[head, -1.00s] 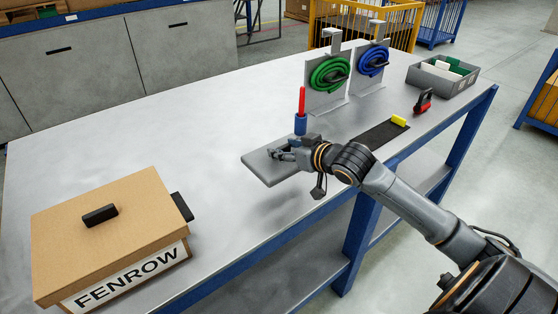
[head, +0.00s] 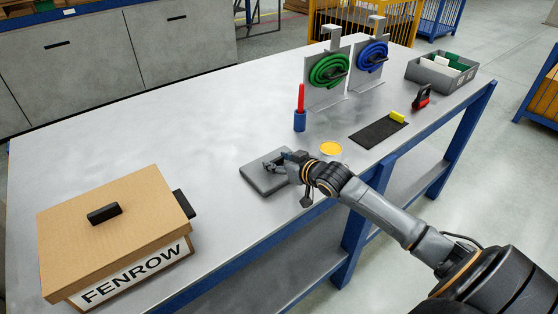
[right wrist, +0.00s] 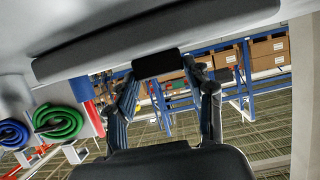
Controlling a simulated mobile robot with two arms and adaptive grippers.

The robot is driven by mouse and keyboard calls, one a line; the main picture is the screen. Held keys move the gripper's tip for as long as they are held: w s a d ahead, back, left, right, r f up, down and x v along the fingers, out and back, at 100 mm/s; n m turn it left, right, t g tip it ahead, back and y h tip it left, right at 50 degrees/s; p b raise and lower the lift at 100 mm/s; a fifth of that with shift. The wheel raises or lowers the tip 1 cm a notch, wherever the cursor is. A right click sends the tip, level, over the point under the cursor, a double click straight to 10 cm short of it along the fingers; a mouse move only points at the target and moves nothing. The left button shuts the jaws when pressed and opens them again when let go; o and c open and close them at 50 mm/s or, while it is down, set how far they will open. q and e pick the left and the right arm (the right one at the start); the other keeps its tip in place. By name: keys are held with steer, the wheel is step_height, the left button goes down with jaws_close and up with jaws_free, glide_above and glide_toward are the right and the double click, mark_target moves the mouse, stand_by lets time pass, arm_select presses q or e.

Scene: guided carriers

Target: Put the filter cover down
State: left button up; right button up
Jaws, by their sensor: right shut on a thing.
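The filter cover, a flat grey rounded plate (head: 254,178), is at the middle of the workbench (head: 170,130). It lies flat, on the top or very close above it; I cannot tell if there is a small gap. My right gripper (head: 280,162) is shut on the cover's handle and hides part of the plate. In the right wrist view the plate (right wrist: 200,30) runs across the top, and its dark handle (right wrist: 158,64) sits between the fingertips (right wrist: 163,80). My left gripper is not in view.
A FENROW cardboard box (head: 115,230) stands at the left. Behind the cover are a yellow disc (head: 331,149), a blue holder with a red stick (head: 300,120), a dark mat (head: 378,133), hose stands and a grey bin (head: 440,80).

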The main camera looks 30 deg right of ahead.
steer(key=o, duration=1.5)
steer(key=b+v, duration=0.1)
steer(key=v, duration=0.9)
steer(key=shift+s+r, duration=0.1)
steer(key=shift+s, duration=0.3)
steer(key=shift+s+r, duration=0.35)
steer(key=shift+s, duration=0.2)
steer(key=shift+d+f, duration=0.1)
